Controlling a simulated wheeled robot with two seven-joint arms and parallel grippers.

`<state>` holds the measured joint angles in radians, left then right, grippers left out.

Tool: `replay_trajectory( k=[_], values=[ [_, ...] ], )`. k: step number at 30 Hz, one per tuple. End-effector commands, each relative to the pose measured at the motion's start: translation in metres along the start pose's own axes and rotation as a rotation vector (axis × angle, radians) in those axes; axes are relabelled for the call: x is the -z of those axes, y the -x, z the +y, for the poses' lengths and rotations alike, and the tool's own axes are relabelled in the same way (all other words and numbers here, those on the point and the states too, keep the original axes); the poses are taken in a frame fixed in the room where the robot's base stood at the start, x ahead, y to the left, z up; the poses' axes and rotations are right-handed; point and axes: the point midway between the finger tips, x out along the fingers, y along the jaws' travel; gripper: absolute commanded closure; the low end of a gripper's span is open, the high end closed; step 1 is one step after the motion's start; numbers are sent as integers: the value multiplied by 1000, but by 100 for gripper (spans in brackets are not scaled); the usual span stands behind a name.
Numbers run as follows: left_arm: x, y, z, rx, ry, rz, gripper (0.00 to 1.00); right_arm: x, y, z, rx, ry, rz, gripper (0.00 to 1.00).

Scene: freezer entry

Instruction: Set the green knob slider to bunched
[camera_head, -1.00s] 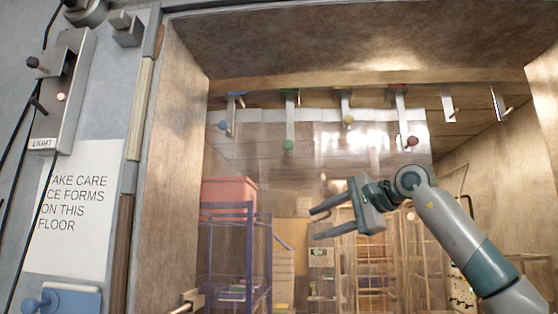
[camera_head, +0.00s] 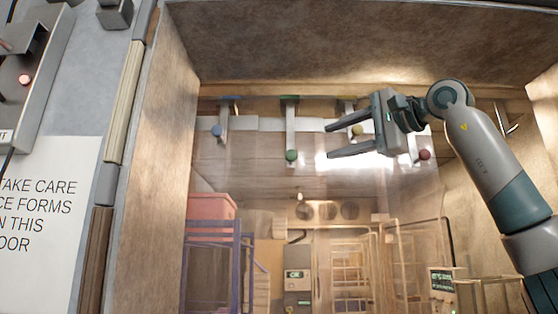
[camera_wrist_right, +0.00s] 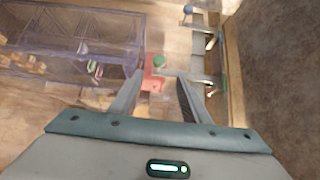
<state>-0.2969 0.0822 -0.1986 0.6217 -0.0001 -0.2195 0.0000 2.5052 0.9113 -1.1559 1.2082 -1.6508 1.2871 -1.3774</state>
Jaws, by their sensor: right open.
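The green knob (camera_head: 291,155) hangs at the lower end of a pale vertical strip, its slider (camera_head: 291,122), below the wooden rail at the top of the freezer doorway. My right gripper (camera_head: 329,140) is open and empty, just right of the green knob in the head view, with its fingers pointing left toward it. In the right wrist view the green knob (camera_wrist_right: 160,61) shows between and beyond the two fingertips. I see no contact. My left gripper is not in view.
A blue knob (camera_head: 217,131) hangs left of the green one. A yellow knob (camera_head: 357,130) is close by my right gripper, and a red knob (camera_head: 424,155) is further right. Clear curtain strips hang behind. A purple rack (camera_head: 214,262) and pink crate (camera_head: 212,206) stand inside.

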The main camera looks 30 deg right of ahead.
Motion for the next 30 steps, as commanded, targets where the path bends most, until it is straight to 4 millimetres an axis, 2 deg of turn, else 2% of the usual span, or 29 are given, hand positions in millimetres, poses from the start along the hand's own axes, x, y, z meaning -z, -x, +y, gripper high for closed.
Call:
replay_trajectory(
  k=[1,3,6,10,14,16,19,30],
  values=[
    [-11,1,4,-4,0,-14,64,0,-1,0,-1,0,0,57],
    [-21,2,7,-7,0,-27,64,0,-1,1,-2,0,0,57],
    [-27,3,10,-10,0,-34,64,0,-3,0,-2,0,-1,57],
    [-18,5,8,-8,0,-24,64,0,-10,0,-3,0,-1,57],
    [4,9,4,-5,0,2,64,0,-23,-1,-3,0,-1,57],
    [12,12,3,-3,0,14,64,0,-33,-1,-5,0,-1,57],
    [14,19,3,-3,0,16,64,-1,-48,-2,-5,0,-1,57],
    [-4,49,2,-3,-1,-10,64,-1,-116,-2,-5,0,-1,57]
  ],
)
